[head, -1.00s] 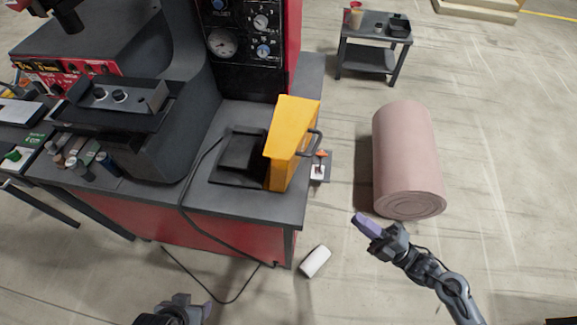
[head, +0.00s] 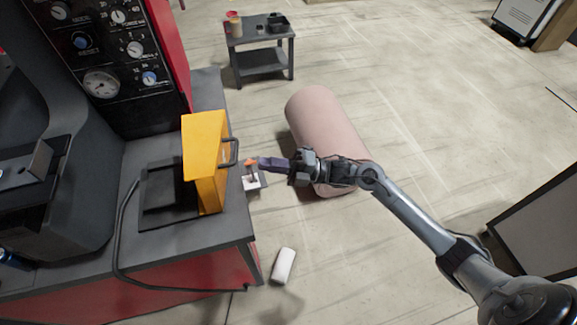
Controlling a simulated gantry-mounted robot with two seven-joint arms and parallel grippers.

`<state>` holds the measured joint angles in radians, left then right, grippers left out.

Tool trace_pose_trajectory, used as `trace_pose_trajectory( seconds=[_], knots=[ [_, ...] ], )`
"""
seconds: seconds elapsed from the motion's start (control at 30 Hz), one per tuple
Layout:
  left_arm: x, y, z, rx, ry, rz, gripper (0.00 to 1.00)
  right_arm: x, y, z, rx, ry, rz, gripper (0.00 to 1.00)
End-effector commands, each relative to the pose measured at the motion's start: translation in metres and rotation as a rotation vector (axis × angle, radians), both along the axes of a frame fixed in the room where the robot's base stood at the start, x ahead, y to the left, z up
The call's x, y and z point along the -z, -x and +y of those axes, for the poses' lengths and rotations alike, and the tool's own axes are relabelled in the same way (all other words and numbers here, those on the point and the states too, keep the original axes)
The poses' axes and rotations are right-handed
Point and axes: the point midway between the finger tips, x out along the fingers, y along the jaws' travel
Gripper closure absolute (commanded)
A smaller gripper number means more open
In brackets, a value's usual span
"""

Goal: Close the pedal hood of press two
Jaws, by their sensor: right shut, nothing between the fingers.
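The yellow pedal hood (head: 204,162) stands raised, upright, at the right end of the press bench (head: 190,236). A dark handle (head: 229,152) sticks out from its right side. The dark pedal base (head: 165,197) lies on the bench to the left of the hood. My right gripper (head: 262,164) is shut and empty. Its purple fingertips point left, a short way right of the handle, and appear apart from it in this view. They show close above a small plate with an orange-topped switch (head: 251,176) at the bench edge. My left gripper is out of view.
A pink roll (head: 312,112) lies on the floor behind my right arm. A white cylinder (head: 283,265) lies on the floor by the bench. A small grey cart (head: 262,62) stands at the back. A black cable (head: 118,245) runs over the bench. The press control panel (head: 110,60) is at the upper left.

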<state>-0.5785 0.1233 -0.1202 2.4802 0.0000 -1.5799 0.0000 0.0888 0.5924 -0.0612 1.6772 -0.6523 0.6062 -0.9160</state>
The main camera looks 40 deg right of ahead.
Motion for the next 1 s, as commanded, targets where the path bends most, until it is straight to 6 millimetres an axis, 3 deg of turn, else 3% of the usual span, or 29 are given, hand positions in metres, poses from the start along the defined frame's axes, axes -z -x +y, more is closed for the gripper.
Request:
trace_pose_trajectory(
  seconds=[0.2, 0.4, 1.0],
  knots=[
    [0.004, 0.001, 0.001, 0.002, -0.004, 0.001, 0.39, -0.009, -0.017, 0.025, -0.001, -0.002, -0.001, 1.0],
    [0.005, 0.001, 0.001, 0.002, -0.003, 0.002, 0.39, -0.012, -0.024, 0.036, 0.001, -0.001, 0.001, 1.0],
    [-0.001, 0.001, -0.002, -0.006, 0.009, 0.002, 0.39, -0.018, -0.025, 0.038, 0.004, 0.014, 0.005, 1.0]
  ],
)
